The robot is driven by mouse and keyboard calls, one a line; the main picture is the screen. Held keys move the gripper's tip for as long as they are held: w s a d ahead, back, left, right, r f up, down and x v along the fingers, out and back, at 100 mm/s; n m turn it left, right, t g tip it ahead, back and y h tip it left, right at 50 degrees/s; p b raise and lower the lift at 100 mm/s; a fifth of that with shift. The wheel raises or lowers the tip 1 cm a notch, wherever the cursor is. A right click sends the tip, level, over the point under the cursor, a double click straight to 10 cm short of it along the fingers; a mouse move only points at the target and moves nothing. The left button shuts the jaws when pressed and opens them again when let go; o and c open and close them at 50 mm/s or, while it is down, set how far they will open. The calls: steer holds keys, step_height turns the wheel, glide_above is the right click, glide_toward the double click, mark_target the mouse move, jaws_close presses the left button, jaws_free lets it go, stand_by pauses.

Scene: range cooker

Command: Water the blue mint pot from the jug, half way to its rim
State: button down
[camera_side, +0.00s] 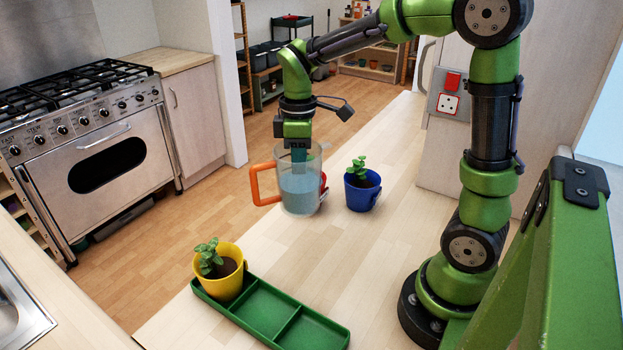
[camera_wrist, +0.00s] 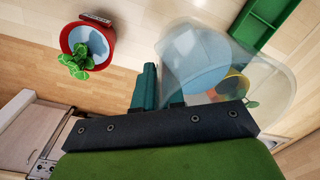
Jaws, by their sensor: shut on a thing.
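The clear jug (camera_side: 300,195) with an orange handle (camera_side: 263,184) is upright in the side view and holds pale blue water to about mid-height. My gripper (camera_side: 299,154) is shut on the jug; in the wrist view its teal fingers (camera_wrist: 147,88) are beside the clear jug (camera_wrist: 205,60). I cannot tell whether the jug touches the worktop. The blue pot (camera_side: 361,196) with a green mint plant (camera_side: 358,168) and dark soil stands just right of the jug. I cannot make out the blue pot in the wrist view.
A red pot (camera_wrist: 66,38) with a plant shows in the wrist view, its inside pale blue-grey. A yellow pot (camera_side: 221,285) with a plant stands in a green divided tray (camera_side: 262,305). The worktop (camera_side: 370,270) is clear between tray and blue pot. A cooker (camera_side: 95,160) stands left.

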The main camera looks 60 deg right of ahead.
step_height(320, 180, up, 8)
steer(key=shift+f, duration=0.2)
steer(key=s+d, duration=0.5)
steer(key=d, duration=0.7)
steer(key=s+d, duration=0.5)
steer(key=d, duration=0.7)
steer(key=f+g+h, duration=0.1)
steer(key=s+d+f+g+h, duration=0.1)
steer(key=f, duration=0.1)
steer(key=d+f+g+h, duration=0.1)
steer(key=f+g, duration=0.1)
steer(key=shift+s+f, duration=0.2)
steer(key=shift+d+r+h, duration=0.1)
steer(key=shift+r+h, duration=0.05)
steer(key=shift+h, duration=0.25)
steer(key=shift+g, duration=0.3)
steer(key=shift+s+r+g+h, duration=0.1)
steer(key=shift+r+g+h, duration=0.1)
steer(key=shift+g+h, duration=0.2)
